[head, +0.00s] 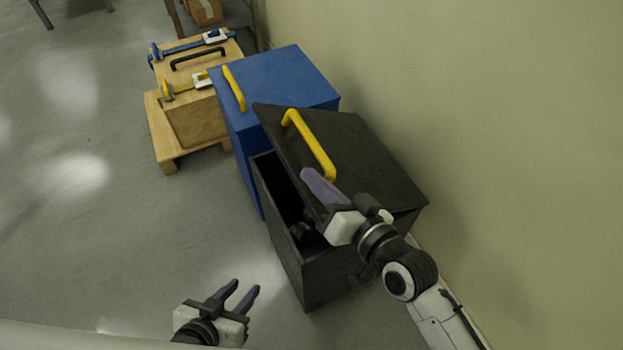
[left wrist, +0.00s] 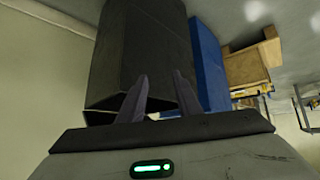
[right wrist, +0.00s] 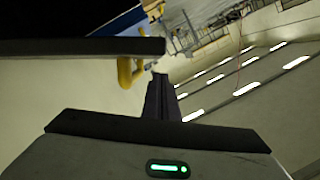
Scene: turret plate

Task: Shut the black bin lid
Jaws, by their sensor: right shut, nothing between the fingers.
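The black bin (head: 287,240) stands by the wall, with a dark gap along its left side under its lid. The black lid (head: 350,150) is raised and tilted, its yellow handle (head: 310,145) on top. My right gripper (head: 309,180) is shut and empty at the lid's front edge, near the handle's lower end. In the right wrist view, the lid's edge (right wrist: 80,47) and the handle (right wrist: 126,72) are close to its fingers (right wrist: 161,98); I cannot tell whether they touch. My left gripper (head: 245,292) is open and empty, left of the bin, which fills much of the left wrist view (left wrist: 135,45).
A blue box (head: 290,75) with a yellow handle stands directly behind the bin. A wooden crate (head: 190,125) with a clamp-like blue and yellow fitting sits behind on the left. The wall (head: 480,120) closes off the right. Floor (head: 110,230) on the left is clear.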

